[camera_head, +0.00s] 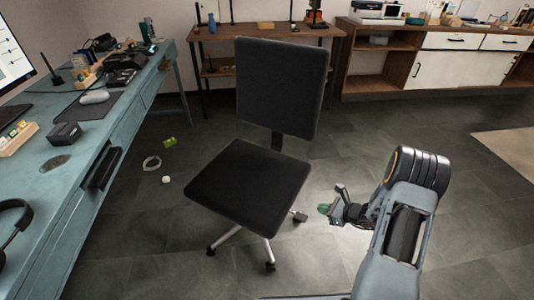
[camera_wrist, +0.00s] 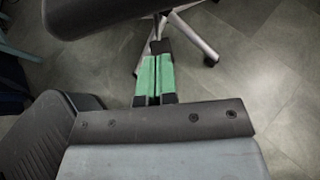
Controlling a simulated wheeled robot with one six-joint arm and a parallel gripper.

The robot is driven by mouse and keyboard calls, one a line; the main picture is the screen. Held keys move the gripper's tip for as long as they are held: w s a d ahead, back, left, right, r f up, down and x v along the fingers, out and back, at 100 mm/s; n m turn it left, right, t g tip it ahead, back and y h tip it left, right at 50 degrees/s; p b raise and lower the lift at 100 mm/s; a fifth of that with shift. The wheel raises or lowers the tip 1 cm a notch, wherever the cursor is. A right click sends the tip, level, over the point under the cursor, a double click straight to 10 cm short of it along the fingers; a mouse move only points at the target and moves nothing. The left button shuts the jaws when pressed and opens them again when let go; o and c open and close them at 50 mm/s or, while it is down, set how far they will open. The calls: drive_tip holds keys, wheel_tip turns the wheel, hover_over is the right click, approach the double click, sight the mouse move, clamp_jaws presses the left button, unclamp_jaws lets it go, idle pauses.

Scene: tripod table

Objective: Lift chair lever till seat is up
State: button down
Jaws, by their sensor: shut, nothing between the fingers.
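The office chair has a black seat (camera_head: 249,184) and a black upright backrest (camera_head: 281,85). In the wrist view the seat's underside edge (camera_wrist: 95,15) spans the upper left. A small dark piece on a thin stem (camera_wrist: 160,46), which looks like the chair lever, hangs below the seat, just beyond my fingertips. I cannot tell whether they touch.
A silver chair leg with a caster (camera_wrist: 196,38) is close beyond my fingers. A teal desk (camera_head: 105,140) stands left, with a wooden table (camera_head: 255,32) and cabinet (camera_head: 460,68) behind. Small items lie on the floor left of the chair. The grey floor at right is clear.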

drive_tip(key=s+d, duration=0.6)
drive_tip(key=d, duration=0.2)
drive_tip(key=shift+p, duration=0.4)
idle(0.5)
drive_tip(key=s+a+r+n+g+h+p, duration=0.15)
drive_tip(key=a+r+n+p, duration=0.3)
drive_tip(key=r, duration=0.55)
drive_tip(key=s+a+r+n+g+p, duration=0.1)
drive_tip(key=a+r+n+g+p, duration=0.4)
drive_tip(key=r, duration=0.6)
drive_tip(key=s+a+r+n+h+p, duration=0.1)
drive_tip(key=r+n+p, duration=0.4)
drive_tip(key=r, duration=0.5)
drive_tip(key=s+a+r+n+t+h+p, duration=0.1)
drive_tip(key=s+a+r+n+h+p, duration=0.1)
drive_tip(key=r+p, duration=0.5)
drive_tip(key=s+a+r+n+t+h+p, duration=0.1)
drive_tip(key=s+r+n+h+p, duration=0.4)
drive_tip(key=r, duration=1.4)
drive_tip(key=s+a+n+p, duration=0.1)
drive_tip(key=s+n+p, duration=0.1)
drive_tip(key=n+p, duration=0.1)
drive_tip(key=shift+r+n+t, duration=0.15)
drive_tip(key=shift+n+t, duration=0.2)
drive_tip(key=shift+n, duration=0.2)
drive_tip(key=shift+s, duration=0.1)
